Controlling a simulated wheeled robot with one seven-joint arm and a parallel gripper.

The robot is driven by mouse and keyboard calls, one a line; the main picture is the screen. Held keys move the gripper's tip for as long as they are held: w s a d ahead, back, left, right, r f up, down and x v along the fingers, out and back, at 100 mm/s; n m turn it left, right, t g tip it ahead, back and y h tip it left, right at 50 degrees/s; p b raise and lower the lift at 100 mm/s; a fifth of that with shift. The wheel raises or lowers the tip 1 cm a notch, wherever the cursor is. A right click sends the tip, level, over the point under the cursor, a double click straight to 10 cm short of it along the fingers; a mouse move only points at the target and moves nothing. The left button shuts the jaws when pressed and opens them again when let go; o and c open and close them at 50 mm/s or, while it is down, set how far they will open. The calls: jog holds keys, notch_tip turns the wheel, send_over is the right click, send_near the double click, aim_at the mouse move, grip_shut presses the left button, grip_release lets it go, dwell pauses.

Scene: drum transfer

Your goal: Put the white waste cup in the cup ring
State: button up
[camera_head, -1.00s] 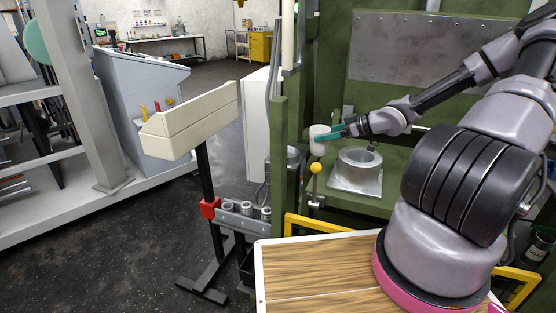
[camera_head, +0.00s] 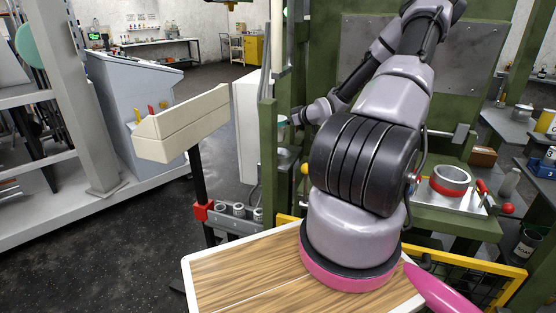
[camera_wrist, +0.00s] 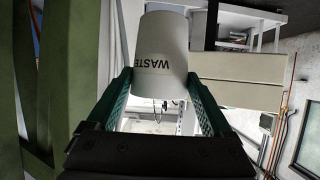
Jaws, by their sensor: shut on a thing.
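The white waste cup (camera_wrist: 163,45), lettered WASTE, is held between the two green fingers of my gripper (camera_wrist: 158,76) in the wrist view. In the head view my gripper is mostly hidden beside the green post, and only a small teal and pale patch shows there. Small grey rings (camera_head: 239,210) sit in a row on a rack on the stand, below and left of my wrist. I cannot tell which ring is the cup ring.
A green post (camera_head: 267,150) stands close to my wrist. A cream box (camera_head: 181,124) tops the black stand at left. A large metal ring with a red band (camera_head: 449,180) sits on a green bench at right. A yellow rail (camera_head: 470,262) runs in front. Dark floor at left is open.

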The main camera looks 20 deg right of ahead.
jog(key=f, duration=0.9)
jog(key=shift+d+f, duration=0.25)
jog(key=shift+f, duration=0.1)
jog(key=shift+f, duration=0.1)
jog(key=shift+f, duration=0.1)
jog(key=o, duration=1.1)
